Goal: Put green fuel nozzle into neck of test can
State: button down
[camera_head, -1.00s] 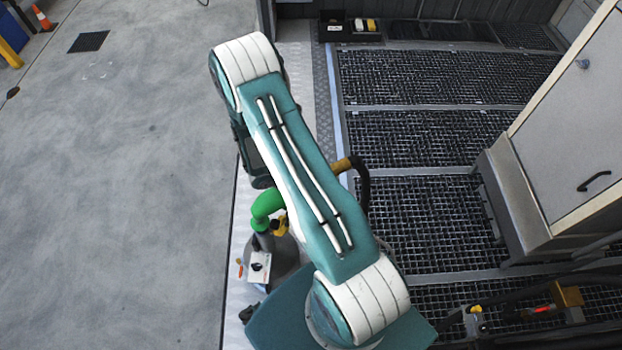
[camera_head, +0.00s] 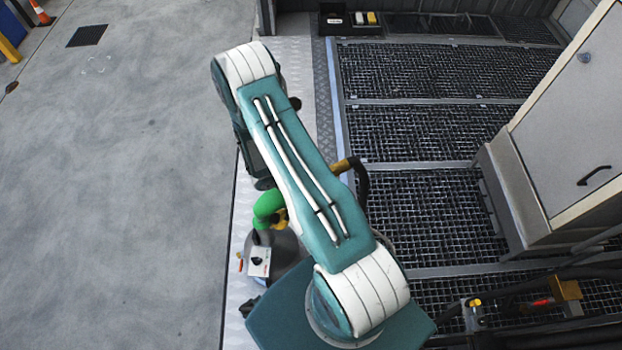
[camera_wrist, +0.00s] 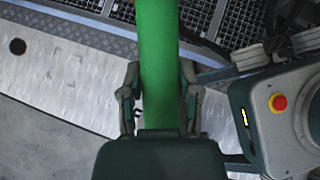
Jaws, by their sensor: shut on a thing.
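The green fuel nozzle (camera_head: 268,206) shows in the head view just left of my arm, with a yellow part beside its green body. Its green body (camera_wrist: 160,60) also fills the middle of the wrist view. My gripper (camera_wrist: 160,92) is shut on it, one finger on each side. The grey test can (camera_head: 287,250) stands below the nozzle, partly hidden by my arm. A short dark piece of the spout points down at the can's top. The neck is not clearly visible, so I cannot tell whether the tip is inside it.
A white tag (camera_head: 259,261) is at the can's left side. A pale metal strip (camera_head: 238,290) runs along the concrete floor (camera_head: 120,200). Dark grating (camera_head: 430,135) and a grey cabinet (camera_head: 575,130) lie to the right. The concrete at left is mostly clear.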

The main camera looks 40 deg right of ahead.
jog(key=shift+c, duration=1.1)
grip_release()
jog(key=v, duration=1.2)
